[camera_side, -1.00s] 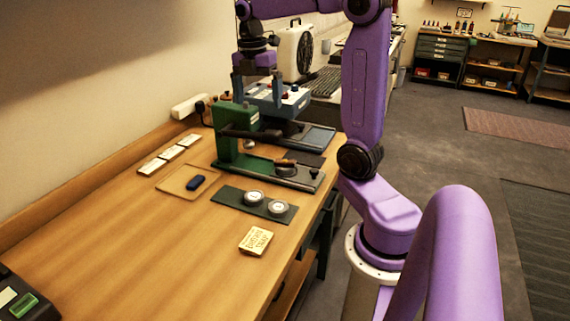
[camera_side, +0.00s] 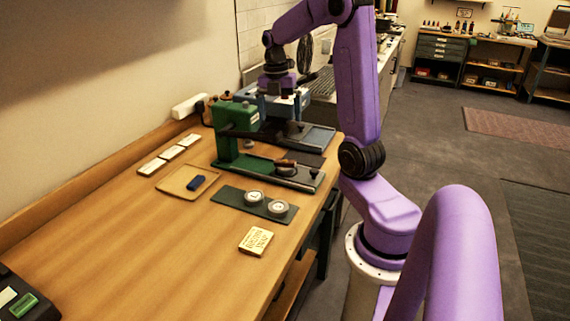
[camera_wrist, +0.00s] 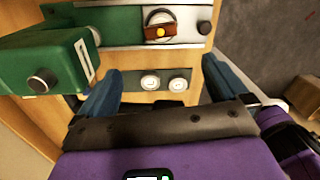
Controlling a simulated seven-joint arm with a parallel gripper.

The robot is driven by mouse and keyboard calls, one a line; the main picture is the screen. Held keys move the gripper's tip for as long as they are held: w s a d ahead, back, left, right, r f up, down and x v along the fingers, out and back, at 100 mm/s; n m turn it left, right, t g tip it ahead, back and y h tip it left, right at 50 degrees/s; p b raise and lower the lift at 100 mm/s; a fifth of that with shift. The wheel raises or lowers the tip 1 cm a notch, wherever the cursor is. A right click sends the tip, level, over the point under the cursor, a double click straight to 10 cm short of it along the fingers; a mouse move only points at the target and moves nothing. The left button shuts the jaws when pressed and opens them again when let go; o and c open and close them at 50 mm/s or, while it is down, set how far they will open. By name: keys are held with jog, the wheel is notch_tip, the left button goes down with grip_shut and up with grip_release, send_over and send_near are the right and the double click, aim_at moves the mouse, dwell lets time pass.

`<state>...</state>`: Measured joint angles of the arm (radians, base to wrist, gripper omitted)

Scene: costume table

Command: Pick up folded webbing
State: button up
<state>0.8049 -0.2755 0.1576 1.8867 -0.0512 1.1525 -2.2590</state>
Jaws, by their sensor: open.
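A small dark-blue bundle (camera_side: 196,182), which looks like the folded webbing, lies on a shallow tan tray (camera_side: 172,190) at the bench's left-middle. I cannot make out its folds. My gripper (camera_side: 280,108) is above the far part of the bench, behind and right of the green press, well away from the bundle. Its two blue fingers are apart, with nothing seen between them. In the wrist view my gripper (camera_wrist: 161,76) is open too. The bundle does not show in the wrist view.
The green press (camera_side: 238,140) stands between my gripper and the tray, and shows close in the wrist view (camera_wrist: 45,62). A dark mat (camera_side: 230,197) holds two round white-faced items. A small cream booklet (camera_side: 256,241) lies nearer. The near bench surface (camera_side: 150,260) is clear.

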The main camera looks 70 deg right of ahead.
aim_at(285, 161)
jog(key=f, duration=1)
jog(key=s+f, duration=0.1)
jog(key=f, duration=0.4)
jog(key=shift+s+d, duration=0.1)
jog(key=shift+d, duration=0.15)
jog(key=c, duration=1.2)
